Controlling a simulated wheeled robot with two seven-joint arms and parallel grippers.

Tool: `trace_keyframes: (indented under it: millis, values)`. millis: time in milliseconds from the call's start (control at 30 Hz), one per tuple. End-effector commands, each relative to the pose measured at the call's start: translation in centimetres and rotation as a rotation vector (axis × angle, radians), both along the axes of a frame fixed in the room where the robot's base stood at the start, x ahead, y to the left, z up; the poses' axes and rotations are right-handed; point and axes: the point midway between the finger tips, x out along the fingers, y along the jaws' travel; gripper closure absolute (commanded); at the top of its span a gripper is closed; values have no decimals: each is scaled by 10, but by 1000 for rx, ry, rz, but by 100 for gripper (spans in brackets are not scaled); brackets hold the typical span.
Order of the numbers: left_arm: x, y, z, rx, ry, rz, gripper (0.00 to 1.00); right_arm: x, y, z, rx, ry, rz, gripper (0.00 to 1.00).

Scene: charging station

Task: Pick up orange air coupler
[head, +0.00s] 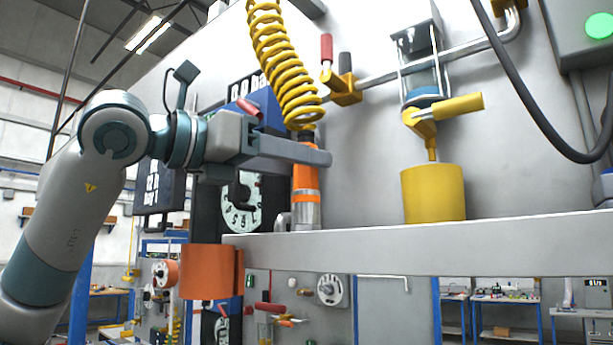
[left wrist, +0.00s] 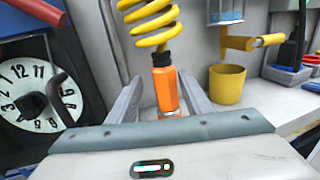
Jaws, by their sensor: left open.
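The orange air coupler (head: 306,181) hangs upright at the lower end of a yellow coiled hose (head: 283,62), with a silver metal end near the shelf. In the left wrist view the coupler (left wrist: 165,90) stands between the two fingers of my left gripper (left wrist: 158,98), which are open on either side of it. In the head view my left gripper (head: 302,152) reaches in from the left at the height of the coupler's top, and one finger crosses in front of it. Whether the fingers touch it cannot be told. My right gripper is not in view.
A grey shelf (head: 420,250) runs below the coupler. A yellow cup (head: 433,194) stands on it to the right, under a filter unit with a yellow valve (head: 447,107). A round clock (head: 241,207) is behind my gripper. An orange container (head: 208,272) is below left.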

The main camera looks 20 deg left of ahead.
Motion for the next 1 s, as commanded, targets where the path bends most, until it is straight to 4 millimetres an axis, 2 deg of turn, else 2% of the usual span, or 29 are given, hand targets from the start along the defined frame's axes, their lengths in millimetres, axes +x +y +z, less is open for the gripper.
trace_keyframes:
  millis: [367, 700, 1000]
  values:
    - [3, -4, 1, 1, 2, 0, 54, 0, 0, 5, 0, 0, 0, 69]
    - [28, -29, 0, 1, 3, 0, 54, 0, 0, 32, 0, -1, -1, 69]
    - [39, -35, -4, -1, 1, 0, 54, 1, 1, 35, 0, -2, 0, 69]
